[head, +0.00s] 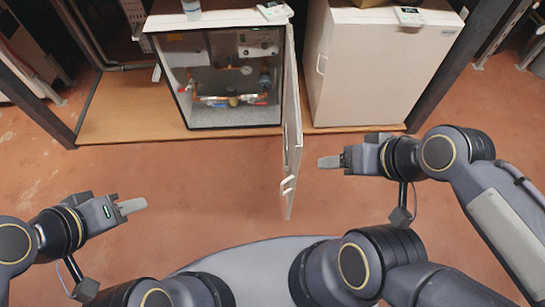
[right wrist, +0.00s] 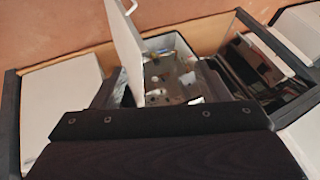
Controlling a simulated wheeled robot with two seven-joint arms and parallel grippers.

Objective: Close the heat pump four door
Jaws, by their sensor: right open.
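A white heat pump cabinet (head: 235,123) stands open in the middle of the head view, with pipes and valves inside. Its number is not readable. Its white door (head: 291,125) is hinged at the right and swung out towards me, seen nearly edge-on. A white handle (head: 288,184) sits near the door's free edge. My right gripper (head: 328,162) is open and empty, to the right of the door and apart from it. In the right wrist view the door (right wrist: 124,45) shows beyond the spread fingers (right wrist: 160,88). My left gripper (head: 133,206) is left of the door, over the floor; its finger gap is hidden.
A closed white cabinet (head: 382,68) stands close to the right of the open one. Both are on a wooden platform (head: 115,112) between dark posts (head: 35,100). A bottle (head: 191,8) stands on the open cabinet's top. The reddish floor (head: 200,180) in front is clear.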

